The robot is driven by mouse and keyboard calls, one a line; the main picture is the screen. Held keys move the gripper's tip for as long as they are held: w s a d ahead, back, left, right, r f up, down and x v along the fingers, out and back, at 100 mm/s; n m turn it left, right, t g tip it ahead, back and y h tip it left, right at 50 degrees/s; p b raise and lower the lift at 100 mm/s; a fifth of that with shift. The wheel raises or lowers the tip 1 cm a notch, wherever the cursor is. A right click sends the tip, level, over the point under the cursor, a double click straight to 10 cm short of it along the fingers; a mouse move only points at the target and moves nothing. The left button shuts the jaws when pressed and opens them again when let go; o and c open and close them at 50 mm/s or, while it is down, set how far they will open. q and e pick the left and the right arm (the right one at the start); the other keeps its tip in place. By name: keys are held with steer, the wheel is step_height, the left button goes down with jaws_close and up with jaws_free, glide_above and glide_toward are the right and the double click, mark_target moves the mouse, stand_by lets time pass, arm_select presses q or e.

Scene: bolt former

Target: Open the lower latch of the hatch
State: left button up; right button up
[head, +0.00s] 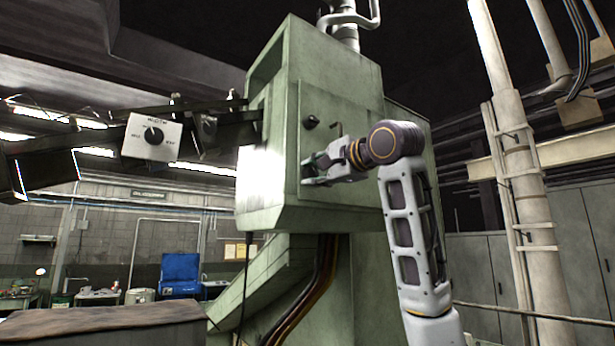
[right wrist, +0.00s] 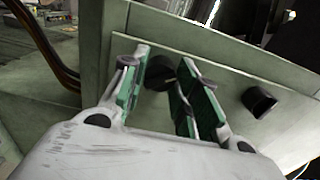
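The hatch (head: 322,103) is a flat green panel on the side of the green machine housing. Its upper latch (head: 311,122) is a dark knob, which also shows at the right in the right wrist view (right wrist: 259,101). The lower latch (right wrist: 159,73) is a dark knob between the fingertips of my right gripper (right wrist: 166,80). My right gripper is open, with green-padded fingers on either side of that latch; I cannot tell whether they touch it. In the head view, my right gripper (head: 313,171) is at the panel's lower part and hides the lower latch. My left gripper is not in view.
Brown and black cables (head: 313,290) run below the housing. A pale pillar with a ladder (head: 520,170) stands at the right. A blue box (head: 180,275) is far back at the left.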

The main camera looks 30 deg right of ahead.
jaws_close()
steer(key=m+b, duration=0.1)
steer(key=m, duration=0.2)
steer(key=shift+f, duration=0.1)
steer(key=shift+m, duration=0.5)
steer(key=shift+m+b, duration=0.6)
steer(key=shift+m, duration=1.3)
